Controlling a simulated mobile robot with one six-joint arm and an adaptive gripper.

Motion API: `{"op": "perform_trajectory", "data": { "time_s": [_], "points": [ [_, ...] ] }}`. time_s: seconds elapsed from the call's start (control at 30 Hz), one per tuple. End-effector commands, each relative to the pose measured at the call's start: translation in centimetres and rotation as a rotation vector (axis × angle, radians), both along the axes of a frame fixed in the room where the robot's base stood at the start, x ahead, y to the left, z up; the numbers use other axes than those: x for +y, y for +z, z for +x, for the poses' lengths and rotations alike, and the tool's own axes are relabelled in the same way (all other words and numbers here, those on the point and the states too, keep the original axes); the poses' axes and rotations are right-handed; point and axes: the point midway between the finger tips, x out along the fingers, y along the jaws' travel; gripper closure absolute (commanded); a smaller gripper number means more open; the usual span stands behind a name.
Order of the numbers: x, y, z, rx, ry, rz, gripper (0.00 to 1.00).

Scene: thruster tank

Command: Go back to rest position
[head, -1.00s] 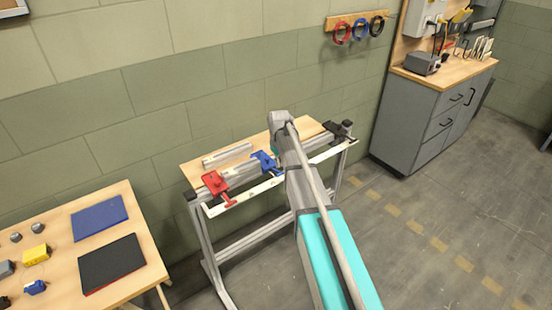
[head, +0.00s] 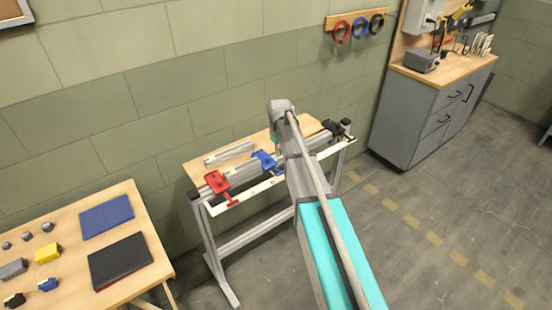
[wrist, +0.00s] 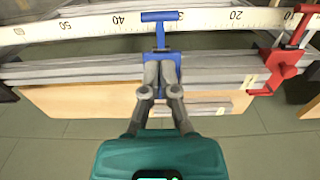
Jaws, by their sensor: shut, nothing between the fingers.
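My gripper (wrist: 162,72) shows in the wrist view with its two grey fingers close together and nothing between them. The fingertips overlap the blue clamp (wrist: 160,40) in the picture; whether they touch it I cannot tell. In the head view my arm hides most of the gripper. The blue clamp (head: 264,161) and a red clamp (head: 217,182) sit on the metal rail along the front of a narrow bench (head: 200,168). The red clamp also shows at the right in the wrist view (wrist: 283,65).
A white ruler strip (wrist: 90,27) runs along the bench front. A loose metal profile (head: 228,153) lies on the bench top. A wooden table (head: 75,245) with pads and small parts stands at left. A grey cabinet (head: 415,115) stands at right. The floor between is clear.

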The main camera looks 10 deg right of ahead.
Motion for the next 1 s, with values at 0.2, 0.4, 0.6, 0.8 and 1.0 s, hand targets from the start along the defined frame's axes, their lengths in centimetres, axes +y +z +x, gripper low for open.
{"op": "perform_trajectory", "data": {
  "time_s": [0.2,0.4,0.6,0.8,1.0],
  "points": [
    [0.0,0.9,0.0,0.000,0.000,0.000,1.00],
    [0.0,0.8,0.0,0.000,0.000,0.000,1.00],
    [0.0,0.8,0.0,0.000,0.000,0.000,1.00],
    [0.0,0.8,-0.7,0.000,-0.007,0.000,1.00],
    [0.3,0.8,-4.6,0.000,-0.058,0.000,1.00]
  ]
}}
